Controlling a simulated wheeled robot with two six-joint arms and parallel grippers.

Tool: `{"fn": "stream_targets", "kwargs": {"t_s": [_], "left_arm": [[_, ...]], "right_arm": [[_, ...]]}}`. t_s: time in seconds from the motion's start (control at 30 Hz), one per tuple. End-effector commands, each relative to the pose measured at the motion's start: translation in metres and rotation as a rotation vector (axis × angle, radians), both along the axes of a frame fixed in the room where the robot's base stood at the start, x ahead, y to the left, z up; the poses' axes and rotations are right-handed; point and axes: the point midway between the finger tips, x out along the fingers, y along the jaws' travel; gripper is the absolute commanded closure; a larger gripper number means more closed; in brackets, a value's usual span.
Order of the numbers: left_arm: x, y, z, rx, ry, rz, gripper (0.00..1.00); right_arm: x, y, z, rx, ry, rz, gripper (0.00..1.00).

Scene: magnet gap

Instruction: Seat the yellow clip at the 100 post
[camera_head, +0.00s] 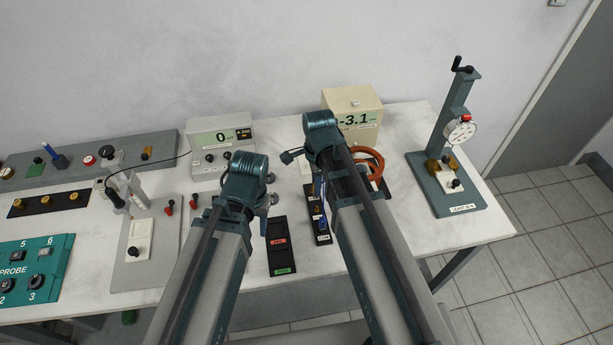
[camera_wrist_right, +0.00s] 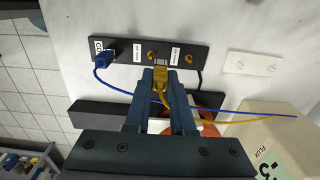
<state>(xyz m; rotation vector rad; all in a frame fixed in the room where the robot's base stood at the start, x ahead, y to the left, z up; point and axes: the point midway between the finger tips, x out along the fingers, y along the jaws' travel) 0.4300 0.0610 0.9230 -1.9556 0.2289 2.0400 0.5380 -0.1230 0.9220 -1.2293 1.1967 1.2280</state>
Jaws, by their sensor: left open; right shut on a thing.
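In the right wrist view, my right gripper (camera_wrist_right: 160,84) is shut on the yellow clip (camera_wrist_right: 161,70). The clip is over the near edge of the black post strip (camera_wrist_right: 225,68), close to the middle brass post (camera_wrist_right: 152,55); I cannot tell whether it touches. Another brass post (camera_wrist_right: 188,59) stands to its right. The white labels there are too small to read. A blue clip (camera_wrist_right: 112,58) is on the strip beside the COM label. In the head view, the strip (camera_head: 318,211) is partly hidden by my right arm. My left gripper is mostly hidden behind its arm; its jaws are open.
A blue lead (camera_wrist_right: 228,111) and a yellow lead run right past my gripper. The flux meter (camera_wrist_right: 285,128) is at the lower right. In the head view, a black tray (camera_head: 281,246) lies between my arms. An orange ring (camera_head: 369,164) lies by the meter.

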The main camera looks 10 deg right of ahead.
Motion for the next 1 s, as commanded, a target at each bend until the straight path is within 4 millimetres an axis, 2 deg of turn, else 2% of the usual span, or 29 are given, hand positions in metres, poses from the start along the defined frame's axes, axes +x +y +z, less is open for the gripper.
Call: {"fn": "stream_targets", "kwargs": {"t_s": [0.27, 0.73, 1.0], "left_arm": [[0.0, 0.0, 0.0, 0.0, 0.0, 0.0, 0.5], [0.0, 0.0, -0.02, 0.0, 0.0, 0.0, 0.5], [0.0, 0.0, -0.02, 0.0, 0.0, 0.0, 0.5]], "right_arm": [[-0.005, -0.004, 0.0, 0.0, 0.0, 0.001, 1.0], [-0.014, -0.004, -0.02, 0.0, 0.0, 0.001, 1.0], [-0.015, -0.004, -0.02, -0.001, 0.0, 0.001, 1.0]]}}
